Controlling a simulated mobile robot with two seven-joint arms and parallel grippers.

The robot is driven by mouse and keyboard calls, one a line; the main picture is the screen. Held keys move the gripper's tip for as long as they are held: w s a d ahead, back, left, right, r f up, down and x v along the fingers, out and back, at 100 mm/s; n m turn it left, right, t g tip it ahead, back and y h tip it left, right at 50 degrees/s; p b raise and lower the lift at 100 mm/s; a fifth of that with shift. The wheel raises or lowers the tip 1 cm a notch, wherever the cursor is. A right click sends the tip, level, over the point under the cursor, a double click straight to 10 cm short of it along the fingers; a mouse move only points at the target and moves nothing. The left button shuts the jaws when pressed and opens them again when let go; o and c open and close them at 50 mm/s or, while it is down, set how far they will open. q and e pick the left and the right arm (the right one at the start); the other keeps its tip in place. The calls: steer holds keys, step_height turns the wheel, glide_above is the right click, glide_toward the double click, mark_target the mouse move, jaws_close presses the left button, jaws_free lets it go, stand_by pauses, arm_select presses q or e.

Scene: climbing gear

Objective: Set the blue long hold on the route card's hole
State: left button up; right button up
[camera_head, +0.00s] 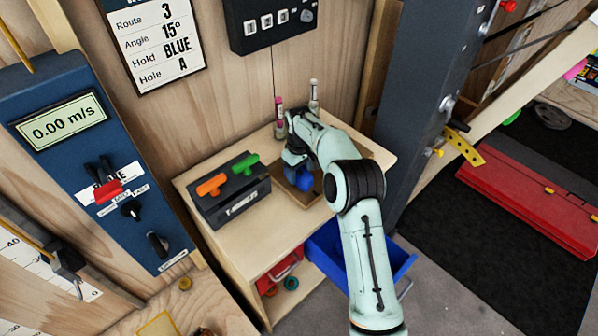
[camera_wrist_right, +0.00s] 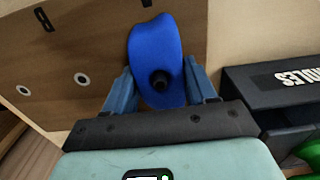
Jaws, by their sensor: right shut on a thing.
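The route card (camera_head: 158,42) on the back wall reads Route 3, Angle 15°, Hold BLUE, Hole A. My right gripper (camera_head: 298,172) is over the small wooden table, shut on the blue long hold (camera_head: 305,182). In the right wrist view the blue hold (camera_wrist_right: 155,45) stands between the two blue fingers, with a dark round bolt hole near its lower end. A wooden board (camera_wrist_right: 95,50) with metal-ringed holes and dark slots lies behind it. I cannot tell whether the hold touches the board. Hole letters are not readable. My left gripper is not in view.
A dark box (camera_head: 232,203) with an orange hold (camera_head: 211,185) and a green hold (camera_head: 245,164) stands left of the board. Two small bottles (camera_head: 279,112) stand at the table's back. A blue bin (camera_head: 325,250) is below the front edge.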

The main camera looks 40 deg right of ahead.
mark_target(299, 174)
steer(key=shift+f, duration=0.1)
steer(key=o, duration=1.3)
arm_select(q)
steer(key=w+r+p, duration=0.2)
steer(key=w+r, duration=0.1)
arm_select(e)
step_height(299, 174, up, 12)
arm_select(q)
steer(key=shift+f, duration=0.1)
